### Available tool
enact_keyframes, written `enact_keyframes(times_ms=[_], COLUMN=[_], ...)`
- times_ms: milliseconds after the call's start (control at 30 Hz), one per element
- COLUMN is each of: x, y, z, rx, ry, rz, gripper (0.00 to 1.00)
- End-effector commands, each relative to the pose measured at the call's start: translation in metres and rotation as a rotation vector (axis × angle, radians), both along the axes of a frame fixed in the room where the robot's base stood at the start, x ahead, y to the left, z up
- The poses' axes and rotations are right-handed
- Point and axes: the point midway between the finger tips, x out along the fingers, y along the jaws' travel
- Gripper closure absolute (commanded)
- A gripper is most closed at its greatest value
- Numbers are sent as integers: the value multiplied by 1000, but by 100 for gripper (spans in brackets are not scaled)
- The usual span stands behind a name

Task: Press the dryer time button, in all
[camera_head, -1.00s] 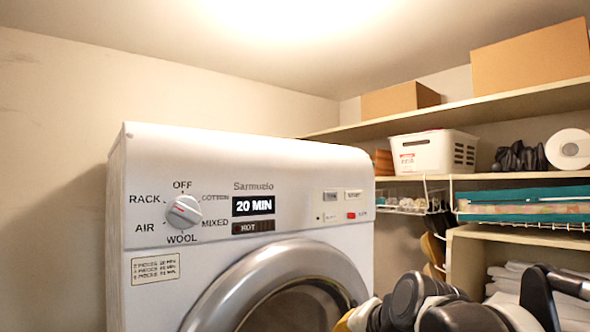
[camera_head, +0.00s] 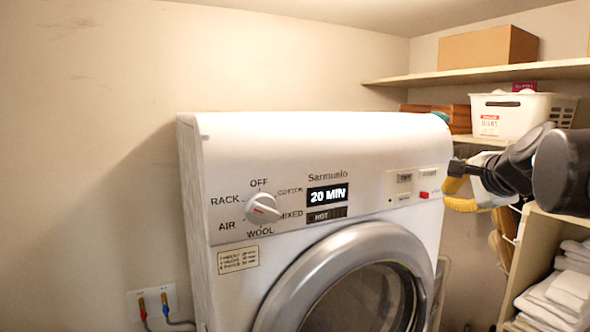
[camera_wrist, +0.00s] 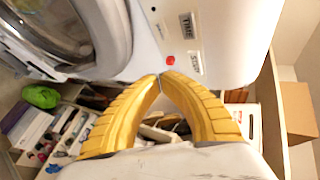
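The white dryer (camera_head: 215,135) stands in the middle of the head view. Its display (camera_head: 327,195) reads 20 MIN. The time button (camera_head: 404,177) is on the right of its panel, left of the start button (camera_head: 429,172). A red light or button (camera_head: 424,194) sits below them. In the wrist view the TIME label (camera_wrist: 187,24) and START label (camera_wrist: 195,61) show near the top. My gripper (camera_wrist: 160,76) has its yellow fingertips together with nothing between them. In the head view my gripper (camera_head: 450,187) is at the panel's right edge, right of the buttons; contact cannot be told.
The dial (camera_head: 264,208) is on the panel's left. Shelves on the right hold a white basket (camera_head: 522,115), a cardboard box (camera_head: 488,47) and folded towels (camera_head: 560,298). Hose fittings (camera_head: 154,303) are on the wall at lower left. The space before the panel's left is clear.

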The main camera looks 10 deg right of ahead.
Motion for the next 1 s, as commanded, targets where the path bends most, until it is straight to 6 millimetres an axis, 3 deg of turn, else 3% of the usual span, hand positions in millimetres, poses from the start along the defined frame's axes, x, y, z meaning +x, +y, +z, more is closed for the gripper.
enact_keyframes(times_ms=[267,733,1000], x=[4,61,80], y=[2,23,30], z=[-1,0,0], rx=[-2,-3,-2], ry=[1,0,1], rz=[2,5,2], gripper=[100,100,100])
